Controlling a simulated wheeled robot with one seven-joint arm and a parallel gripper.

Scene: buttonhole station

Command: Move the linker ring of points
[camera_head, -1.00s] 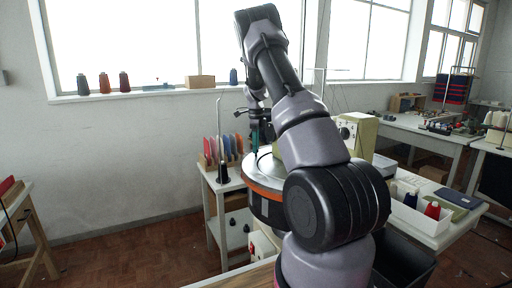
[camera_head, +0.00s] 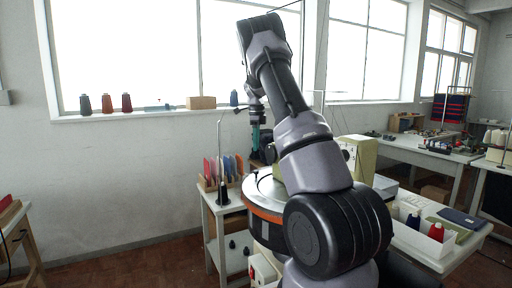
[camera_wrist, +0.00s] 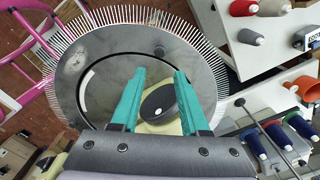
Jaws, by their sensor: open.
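The linker ring of points (camera_wrist: 88,70) is a round grey plate edged with fine upright points. It fills most of the wrist view below my gripper. In the head view the ring (camera_head: 262,190) shows as a pale disc with an orange band under it, partly hidden by my arm. My gripper (camera_wrist: 158,80) has two teal fingers, spread apart with nothing between them, and they overlap the ring's inner area in the wrist view. In the head view my gripper (camera_head: 255,138) hangs above the ring's far left side. I cannot tell whether the fingers touch it.
A dark oval part (camera_wrist: 160,103) sits inside the ring. Thread cones (camera_wrist: 262,137) on a rack stand at the right. A white side table (camera_head: 208,212) holds coloured cards and a black cone. A white tray (camera_head: 424,242) holds spools at the right.

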